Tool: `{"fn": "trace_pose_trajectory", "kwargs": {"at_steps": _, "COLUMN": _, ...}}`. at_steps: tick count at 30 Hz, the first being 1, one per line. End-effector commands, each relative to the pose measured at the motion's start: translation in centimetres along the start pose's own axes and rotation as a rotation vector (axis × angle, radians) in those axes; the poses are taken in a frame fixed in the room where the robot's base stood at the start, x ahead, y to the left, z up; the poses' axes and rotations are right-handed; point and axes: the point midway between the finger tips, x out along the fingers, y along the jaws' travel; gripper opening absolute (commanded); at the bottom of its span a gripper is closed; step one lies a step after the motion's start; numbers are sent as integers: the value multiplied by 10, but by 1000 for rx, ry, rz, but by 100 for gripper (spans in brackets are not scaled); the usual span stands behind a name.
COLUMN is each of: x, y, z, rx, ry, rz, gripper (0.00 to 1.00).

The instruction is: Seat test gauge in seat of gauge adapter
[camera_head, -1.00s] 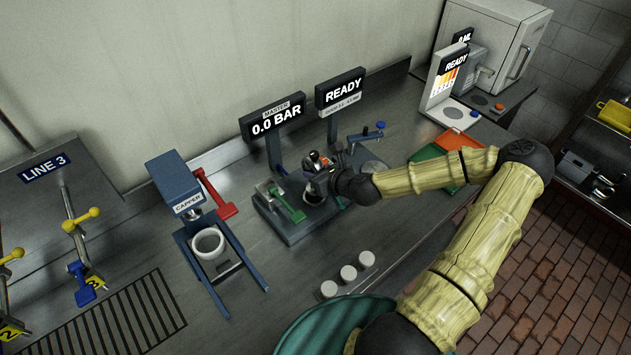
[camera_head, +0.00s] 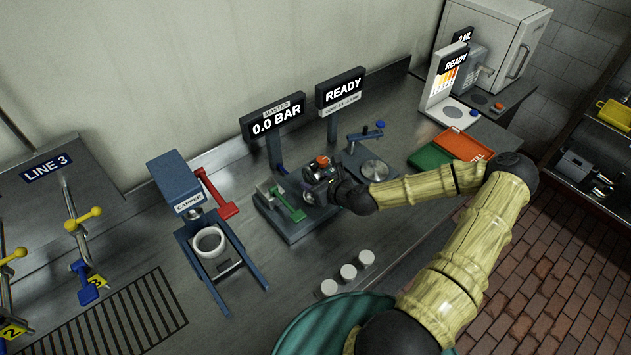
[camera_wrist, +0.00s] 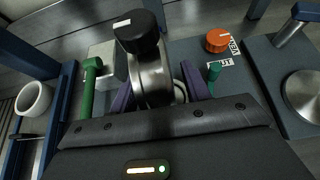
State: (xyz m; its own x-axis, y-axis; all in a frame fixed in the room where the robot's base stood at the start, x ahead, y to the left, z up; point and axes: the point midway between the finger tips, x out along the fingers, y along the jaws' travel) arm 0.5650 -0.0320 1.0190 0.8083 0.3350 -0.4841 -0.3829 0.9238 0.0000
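The test gauge appears as a round metal body (camera_wrist: 150,82) with a black cap, between the dark purple fingers of my gripper (camera_wrist: 158,92) in the wrist view. My gripper looks shut on it. In the head view my gripper (camera_head: 320,185) is over the right part of the grey fixture (camera_head: 290,232) below the 0.0 BAR display. The seat of the gauge adapter is hidden by the gauge and gripper. I cannot tell whether the gauge touches the seat. A pale ring edge shows beside the gauge in the wrist view.
A green lever (camera_head: 290,206) stands left of my gripper and an orange knob (camera_wrist: 217,40) lies beyond it. A blue-handled crank device (camera_head: 372,168) is to the right. The capper (camera_head: 180,187) stands left. Several white caps (camera_head: 348,272) sit in front.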

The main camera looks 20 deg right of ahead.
Motion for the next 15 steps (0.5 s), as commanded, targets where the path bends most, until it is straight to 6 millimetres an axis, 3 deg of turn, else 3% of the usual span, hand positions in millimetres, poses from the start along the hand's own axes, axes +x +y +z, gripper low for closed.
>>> {"fn": "trace_pose_trajectory", "kwargs": {"at_steps": 8, "x": -6, "y": -1, "z": 2, "rx": -1, "ry": 0, "rz": -1, "gripper": 47}}
{"fn": "trace_pose_trajectory", "kwargs": {"at_steps": 15, "x": -42, "y": -2, "z": 0, "rx": 0, "ry": -1, "rz": -4, "gripper": 47}}
